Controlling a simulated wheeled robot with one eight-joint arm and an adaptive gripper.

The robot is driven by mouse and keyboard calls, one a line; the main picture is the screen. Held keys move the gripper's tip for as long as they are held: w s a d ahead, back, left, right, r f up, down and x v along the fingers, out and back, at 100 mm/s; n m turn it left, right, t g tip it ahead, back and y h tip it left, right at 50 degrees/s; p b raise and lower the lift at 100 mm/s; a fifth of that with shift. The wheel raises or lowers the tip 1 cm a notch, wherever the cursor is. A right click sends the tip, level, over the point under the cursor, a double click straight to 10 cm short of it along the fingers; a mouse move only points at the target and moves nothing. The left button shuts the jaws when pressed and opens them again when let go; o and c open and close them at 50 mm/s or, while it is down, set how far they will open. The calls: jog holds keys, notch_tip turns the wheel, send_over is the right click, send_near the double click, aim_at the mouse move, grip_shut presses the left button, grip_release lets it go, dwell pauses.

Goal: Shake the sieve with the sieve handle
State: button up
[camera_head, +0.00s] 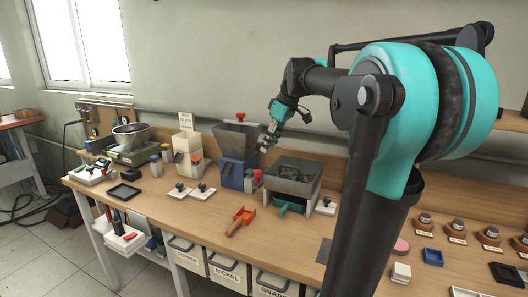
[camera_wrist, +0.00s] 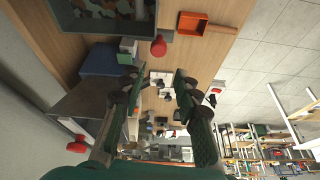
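The sieve (camera_head: 293,177) is a grey open box on a stand on the bench, with mixed pieces inside. Its corner shows at the top of the wrist view (camera_wrist: 62,18). A red knob, which looks like the sieve handle (camera_wrist: 158,47), sticks out beside the sieve; in the head view a red part (camera_head: 257,174) shows at its left side. My gripper (camera_head: 267,143) is in the air above and left of the sieve, near the hopper. In the wrist view my gripper (camera_wrist: 158,85) has its fingers wide apart with nothing between them.
A grey hopper (camera_head: 236,138) on a blue base (camera_head: 236,176) stands just left of the sieve. A teal tray (camera_head: 288,207) sits under the sieve. An orange scoop (camera_head: 242,217) lies in front on the bench. Labelled bins (camera_head: 228,271) hang below the front edge.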

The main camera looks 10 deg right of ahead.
jog(key=a+f+n+h, duration=0.1)
jog(key=s+a+f+n+g, duration=0.1)
jog(key=a, duration=0.1)
jog(key=a+f+n+h, duration=0.1)
jog(key=n, duration=0.1)
jog(key=shift+s+a+f+h, duration=0.2)
jog(key=shift+a+f+h, duration=0.05)
jog(key=shift+a+h, duration=0.05)
grip_shut()
jog(key=s+a+n+t+h, duration=0.3)
jog(key=a+n+h, duration=0.6)
jog(key=a, duration=0.4)
jog(key=n, duration=0.1)
send_near(260, 176)
jog(key=shift+y, duration=0.3)
jog(key=shift+w+d+f, duration=0.3)
jog(key=shift+w+f, duration=0.15)
jog(key=shift+f, duration=0.3)
jog(key=shift+w+d+f, duration=0.3)
jog(key=shift+w+f, duration=0.15)
jog(key=shift+f, duration=0.25)
jog(key=shift+w+d+f, duration=0.3)
jog(key=shift+w+f, duration=0.1)
jog(key=shift+f, duration=0.35)
